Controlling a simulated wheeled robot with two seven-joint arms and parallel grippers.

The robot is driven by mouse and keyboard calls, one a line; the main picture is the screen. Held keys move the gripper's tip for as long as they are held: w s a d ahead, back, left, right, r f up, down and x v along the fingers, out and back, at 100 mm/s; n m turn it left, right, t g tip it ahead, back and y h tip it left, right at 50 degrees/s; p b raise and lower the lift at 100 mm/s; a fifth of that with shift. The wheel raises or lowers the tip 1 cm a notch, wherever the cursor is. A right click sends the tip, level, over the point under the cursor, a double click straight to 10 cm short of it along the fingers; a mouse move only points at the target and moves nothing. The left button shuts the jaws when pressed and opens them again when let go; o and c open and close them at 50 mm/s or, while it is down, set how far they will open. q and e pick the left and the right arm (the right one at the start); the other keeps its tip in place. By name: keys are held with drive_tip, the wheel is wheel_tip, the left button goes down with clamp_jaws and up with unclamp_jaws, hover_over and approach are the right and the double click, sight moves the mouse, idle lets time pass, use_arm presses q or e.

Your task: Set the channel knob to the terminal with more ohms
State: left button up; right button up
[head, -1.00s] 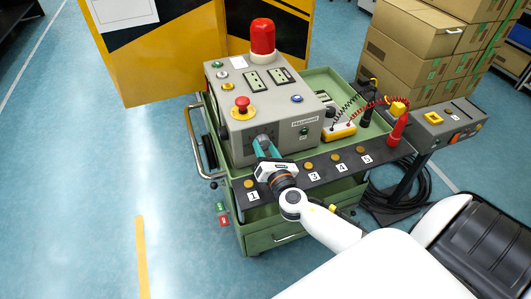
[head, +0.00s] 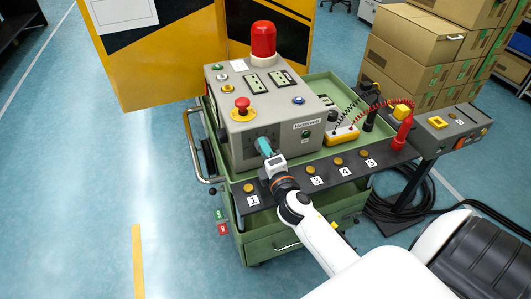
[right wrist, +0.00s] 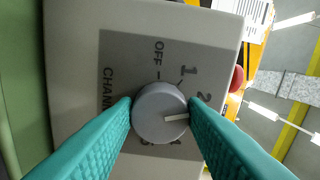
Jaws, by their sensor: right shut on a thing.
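The round grey channel knob (right wrist: 160,112) sits on the front panel of the grey control box (head: 240,145). My right gripper (head: 266,150) is shut on it, with the teal fingers on either side in the right wrist view (right wrist: 162,115). The knob's white pointer line faces right in that view, below the printed 2. The label it faces is hidden by a finger. OFF, 1 and 2 are readable; lower digits are partly hidden. Brass terminals, such as terminal 3 (head: 310,169) and terminal 5 (head: 364,153), line the dark strip. My left gripper is out of view.
A yellow-and-white meter (head: 341,135) with coiled leads stands behind the strip. A red probe (head: 402,133) stands at the strip's right end, a black one (head: 370,119) behind. A red emergency button (head: 242,104) tops the box.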

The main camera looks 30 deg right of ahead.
drive_tip(key=shift+s+d+m+p, duration=0.1)
drive_tip(key=shift+m+p, duration=3.95)
drive_tip(key=shift+m, duration=7.75)
drive_tip(key=o, duration=1)
